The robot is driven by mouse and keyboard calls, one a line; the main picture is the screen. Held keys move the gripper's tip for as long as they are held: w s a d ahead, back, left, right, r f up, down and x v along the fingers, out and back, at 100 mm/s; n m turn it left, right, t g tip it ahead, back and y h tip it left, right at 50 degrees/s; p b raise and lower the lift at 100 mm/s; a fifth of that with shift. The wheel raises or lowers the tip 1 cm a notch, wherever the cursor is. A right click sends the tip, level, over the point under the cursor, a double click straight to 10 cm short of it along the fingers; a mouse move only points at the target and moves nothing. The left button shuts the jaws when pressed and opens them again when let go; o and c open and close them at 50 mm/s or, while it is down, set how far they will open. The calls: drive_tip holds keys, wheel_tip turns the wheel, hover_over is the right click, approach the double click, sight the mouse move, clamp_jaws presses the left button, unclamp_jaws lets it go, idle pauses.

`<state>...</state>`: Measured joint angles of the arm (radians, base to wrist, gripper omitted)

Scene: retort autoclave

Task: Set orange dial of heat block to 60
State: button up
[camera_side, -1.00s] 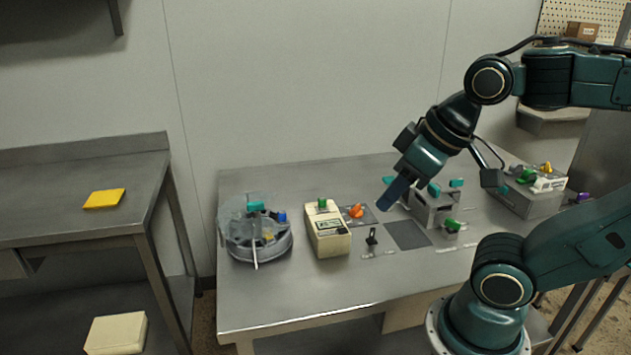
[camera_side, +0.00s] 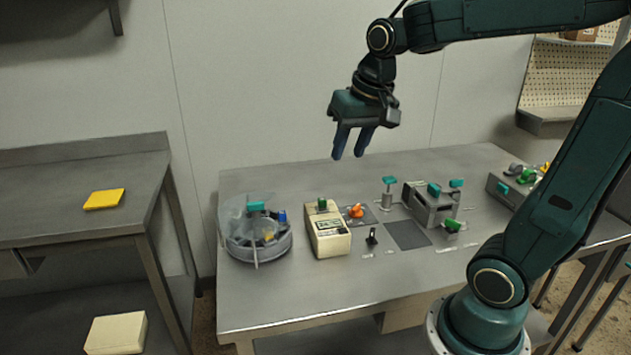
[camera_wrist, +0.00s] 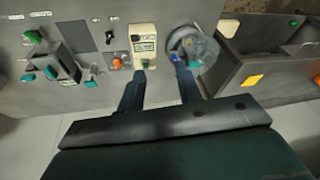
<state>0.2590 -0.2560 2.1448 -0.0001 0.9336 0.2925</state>
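The orange dial (camera_side: 356,211) sits on a small dark plate on the steel table, just right of a cream device. The orange dial also shows in the wrist view (camera_wrist: 117,63), left of my fingers. Its setting and any scale marks are too small to read. My gripper (camera_side: 349,156) points down, high above the back of the table, and is empty. In the wrist view, my gripper's two fingers (camera_wrist: 160,70) are spread apart. I cannot tell which body is the heat block.
The cream device (camera_side: 328,232) with a green knob stands left of the dial. A round clear-lidded machine (camera_side: 258,238) stands further left. A black switch (camera_side: 372,237) is in front of the dial. A grey unit with teal and green handles (camera_side: 432,208) is to the right, beside a teal-topped post (camera_side: 389,190).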

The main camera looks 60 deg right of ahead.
drive_tip(key=w+d+f+m+g, duration=0.1)
drive_tip(key=w+d+f+m, duration=0.2)
drive_tip(key=w+d, duration=0.35)
drive_tip(key=m+g+y, duration=0.1)
drive_tip(key=m+g, duration=0.1)
drive_tip(key=m, duration=0.7)
hover_over(356, 207)
wheel_tip(356, 207, down, 15)
drive_tip(key=shift+d+r, duration=0.15)
drive_tip(key=shift+r, duration=0.05)
drive_tip(key=shift+f, duration=0.15)
wheel_tip(356, 207, down, 14)
drive_tip(key=shift+r, duration=0.25)
clamp_jaws()
